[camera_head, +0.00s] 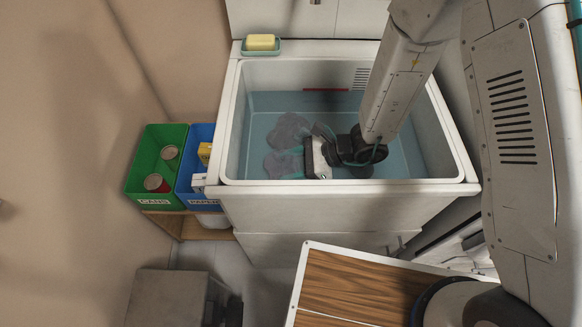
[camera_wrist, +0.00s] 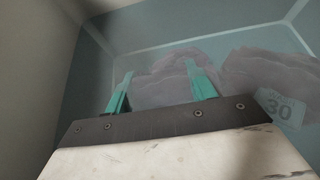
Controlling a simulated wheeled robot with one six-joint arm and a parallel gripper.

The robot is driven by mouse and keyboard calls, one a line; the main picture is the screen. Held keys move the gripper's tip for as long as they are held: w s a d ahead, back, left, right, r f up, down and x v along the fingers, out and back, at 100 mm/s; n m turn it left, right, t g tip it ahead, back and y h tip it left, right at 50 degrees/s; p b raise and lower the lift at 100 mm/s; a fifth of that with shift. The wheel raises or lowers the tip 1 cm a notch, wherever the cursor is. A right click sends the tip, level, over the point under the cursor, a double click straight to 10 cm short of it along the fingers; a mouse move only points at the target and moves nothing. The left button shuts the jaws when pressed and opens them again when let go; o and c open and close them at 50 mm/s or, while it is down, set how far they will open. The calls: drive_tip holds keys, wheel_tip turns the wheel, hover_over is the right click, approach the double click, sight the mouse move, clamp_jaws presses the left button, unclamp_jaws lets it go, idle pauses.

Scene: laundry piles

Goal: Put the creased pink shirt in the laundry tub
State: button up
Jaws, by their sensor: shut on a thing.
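A creased, muted mauve-pink shirt (camera_head: 287,130) lies bunched inside the white laundry tub (camera_head: 228,130), in or under the bluish water. Its colour looks greyish there. In the wrist view the cloth (camera_wrist: 162,88) lies between and beyond the teal fingers, and more folds (camera_wrist: 260,72) spread to the right with a pale tag reading 30. My gripper (camera_head: 300,150) is down inside the tub, over the shirt, shut on its cloth; its fingers also show in the wrist view (camera_wrist: 160,78). The exact contact at the fingertips is not clear.
A yellow soap bar (camera_head: 261,42) sits in a dish on the tub's back left corner. A green bin (camera_head: 140,180) with cans and a blue bin (camera_head: 186,186) stand left of the tub. A wooden-topped surface (camera_head: 340,285) is in front.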

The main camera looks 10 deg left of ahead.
drive_tip(key=shift+f, duration=0.95)
drive_tip(key=o, duration=1.1)
drive_tip(key=shift+f, duration=0.15)
drive_tip(key=shift+c, duration=0.2)
drive_tip(key=shift+w+d+r, duration=0.1)
drive_tip(key=shift+d+r, duration=0.15)
drive_tip(key=shift+r, duration=0.1)
drive_tip(key=v, duration=1.1)
drive_tip(key=shift+d, duration=0.2)
